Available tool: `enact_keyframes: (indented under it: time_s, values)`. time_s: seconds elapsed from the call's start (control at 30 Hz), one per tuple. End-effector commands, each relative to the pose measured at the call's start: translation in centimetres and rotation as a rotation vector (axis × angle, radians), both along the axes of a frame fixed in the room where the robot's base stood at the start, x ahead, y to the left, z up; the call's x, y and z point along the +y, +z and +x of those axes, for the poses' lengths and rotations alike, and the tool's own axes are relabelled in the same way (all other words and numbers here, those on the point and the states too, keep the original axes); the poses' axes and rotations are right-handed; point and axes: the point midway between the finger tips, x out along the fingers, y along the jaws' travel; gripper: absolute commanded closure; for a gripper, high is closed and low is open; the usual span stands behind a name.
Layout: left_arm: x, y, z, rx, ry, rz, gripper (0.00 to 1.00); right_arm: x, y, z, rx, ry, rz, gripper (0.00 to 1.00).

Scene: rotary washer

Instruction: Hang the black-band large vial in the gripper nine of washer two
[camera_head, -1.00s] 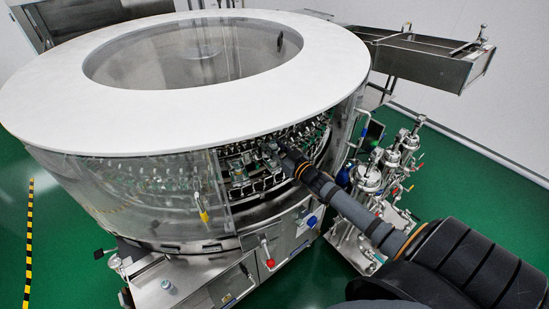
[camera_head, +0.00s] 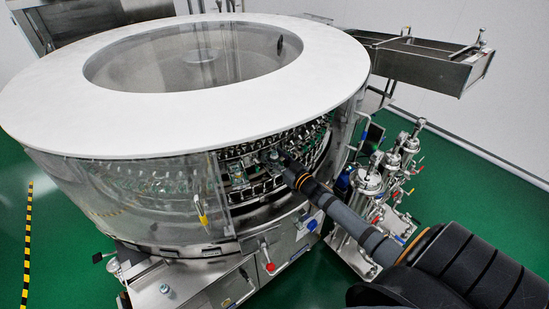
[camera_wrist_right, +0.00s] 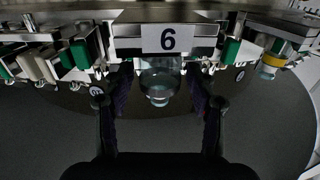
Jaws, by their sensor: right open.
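In the head view my right arm reaches through the opening in the clear guard of the round washer (camera_head: 90,125), and my right gripper (camera_head: 276,158) is at its ring of holders. In the right wrist view my right gripper (camera_wrist_right: 160,104) is open, with one finger on each side of a clear glass vial (camera_wrist_right: 160,86). The vial sits under a metal holder (camera_wrist_right: 166,38) labelled 6. The fingers look apart from the glass. I cannot make out a black band on it. My left gripper is not in view.
More metal holders with green parts (camera_wrist_right: 80,54) flank the labelled one. A vial with a yellow band (camera_wrist_right: 270,66) hangs at the right. A steel pump stand (camera_head: 370,185) stands right of the washer, under my arm.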

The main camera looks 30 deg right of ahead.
Motion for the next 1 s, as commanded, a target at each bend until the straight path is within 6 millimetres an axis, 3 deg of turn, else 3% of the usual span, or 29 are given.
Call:
enact_keyframes:
  time_s: [0.23,0.37,0.5,0.6,0.8,1.0]
  values:
    - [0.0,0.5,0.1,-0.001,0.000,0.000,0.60,0.0,0.6,-0.1,0.000,0.001,-0.001,0.43]
    - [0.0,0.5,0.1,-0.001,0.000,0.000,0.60,-0.1,0.4,-1.3,0.001,0.002,0.000,0.43]
    - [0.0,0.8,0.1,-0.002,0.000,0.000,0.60,-0.3,0.4,-3.2,0.004,0.002,-0.001,0.43]
    - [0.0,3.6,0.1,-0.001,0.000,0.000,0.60,-0.6,1.1,-6.2,0.009,0.001,0.000,0.43]
    - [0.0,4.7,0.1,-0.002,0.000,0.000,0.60,-1.0,0.6,-10.3,0.004,0.001,-0.001,0.43]
    - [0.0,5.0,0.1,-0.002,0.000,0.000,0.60,-1.2,0.5,-11.9,0.000,0.000,-0.001,0.43]
